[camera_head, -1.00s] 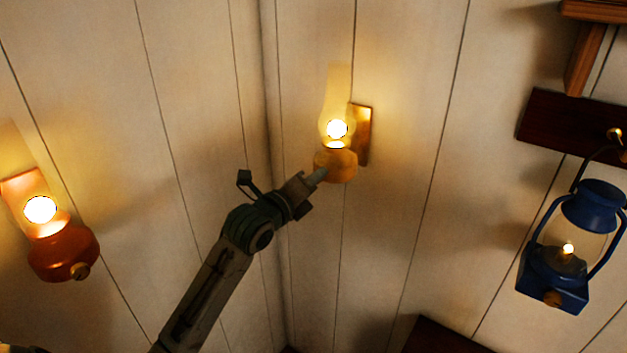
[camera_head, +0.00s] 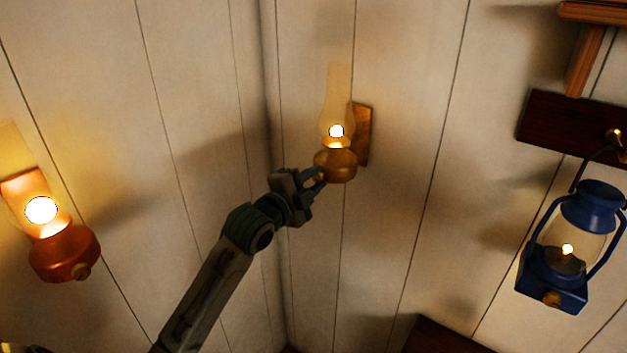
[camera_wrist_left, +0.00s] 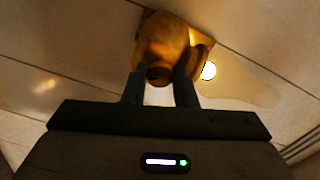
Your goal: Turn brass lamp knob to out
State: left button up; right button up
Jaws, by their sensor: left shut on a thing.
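The brass lamp (camera_head: 337,164) is fixed to the wall near the corner, with a glass chimney and a small lit flame. It shows upside down in the left wrist view (camera_wrist_left: 165,38). Its knob (camera_wrist_left: 159,76) is a dark round piece between my fingers there; in the head view my gripper hides it. My left gripper (camera_head: 318,180) is at the lower left of the lamp's bowl, shut on the knob. It also shows in the left wrist view (camera_wrist_left: 160,84). My right gripper is not in view.
A lit copper-red lamp (camera_head: 62,252) hangs on the left wall. A lit blue lantern (camera_head: 592,212) hangs from a dark board (camera_head: 560,122) at the right. A wooden bracket (camera_head: 584,60) is at the upper right. The plank wall between the brass lamp and the lantern is clear.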

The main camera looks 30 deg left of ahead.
pick_arm(q)
jog(key=n, duration=0.4)
jog(key=shift+n, duration=0.4)
jog(key=n, duration=0.3)
jog(key=shift+n, duration=0.3)
jog(key=n, duration=0.7)
jog(key=shift+f, duration=0.1)
jog(key=n, duration=1.1)
jog(key=shift+n, duration=2)
